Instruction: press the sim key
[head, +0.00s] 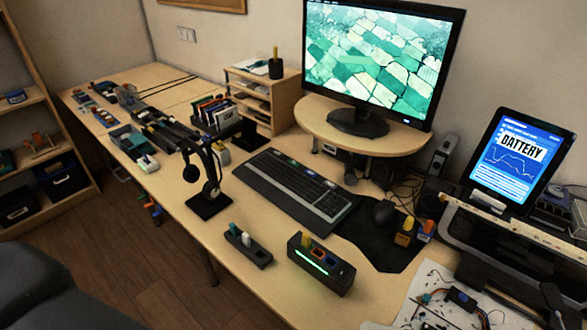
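No key with a readable "sim" label shows in the head view; the lettering is too small to read. A black keyboard (295,190) lies on the desk in front of the monitor. Neither of my grippers can be made out in this view.
A headset stand (208,200) stands left of the keyboard. A mouse (384,212) rests on a dark mat (368,245). A monitor (380,60) stands on a riser, and a tablet (514,158) reads BATTERY. Wired parts (460,298) lie on a pale sheet.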

